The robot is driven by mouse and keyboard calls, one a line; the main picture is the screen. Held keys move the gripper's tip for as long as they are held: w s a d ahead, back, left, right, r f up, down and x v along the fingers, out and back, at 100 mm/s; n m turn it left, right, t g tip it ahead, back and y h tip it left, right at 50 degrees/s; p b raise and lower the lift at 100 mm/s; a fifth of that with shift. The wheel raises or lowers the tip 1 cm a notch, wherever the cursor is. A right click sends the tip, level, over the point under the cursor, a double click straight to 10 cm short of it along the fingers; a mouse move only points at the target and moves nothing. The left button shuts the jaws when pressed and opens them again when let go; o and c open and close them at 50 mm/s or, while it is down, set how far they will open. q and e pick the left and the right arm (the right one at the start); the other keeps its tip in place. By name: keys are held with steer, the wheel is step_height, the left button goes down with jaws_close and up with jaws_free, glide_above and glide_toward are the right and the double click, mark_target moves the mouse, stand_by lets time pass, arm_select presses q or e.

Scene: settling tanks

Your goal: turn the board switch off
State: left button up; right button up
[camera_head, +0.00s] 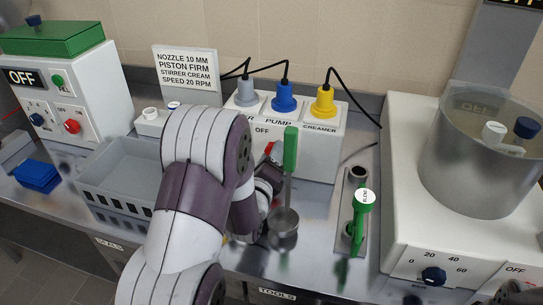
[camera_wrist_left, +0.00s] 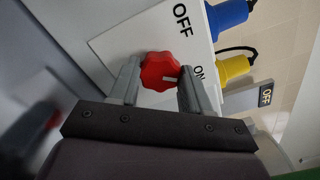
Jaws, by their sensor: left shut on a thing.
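The board switch is a red knob (camera_wrist_left: 160,71) on the front of the white power board (camera_head: 318,148), with OFF and ON lettered beside it. In the left wrist view its pale mark lies on the side toward ON. My left gripper (camera_wrist_left: 157,85) is shut on the red knob, one finger on each side. In the head view only a bit of the red knob (camera_head: 270,148) shows, past my left arm, and the fingers are mostly hidden. My right gripper is not in view.
Grey, blue and yellow plugs (camera_head: 323,102) stand on top of the board. A green-handled tool (camera_head: 290,152) stands upright close to my left gripper. A grey crate (camera_head: 122,170) is at the left, a green-handled item (camera_head: 359,215) and a large pot (camera_head: 470,165) at the right.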

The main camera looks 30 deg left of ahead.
arm_select(q)
steer(key=shift+f, duration=0.1)
steer(key=n+b, duration=0.1)
steer(key=n, duration=0.2)
steer(key=shift+f+b, duration=0.1)
steer(key=shift+b, duration=0.3)
steer(key=n+b, duration=0.1)
steer(key=n, duration=0.2)
steer(key=shift+n+b, duration=0.3)
steer(key=shift+n, duration=0.1)
steer(key=n+b, duration=0.2)
steer(key=n, duration=0.2)
steer(key=shift+n+b, duration=0.4)
steer(key=shift+n, duration=1)
steer(key=o, duration=1.1)
steer(key=shift+n, duration=0.3)
steer(key=shift+c, duration=0.2)
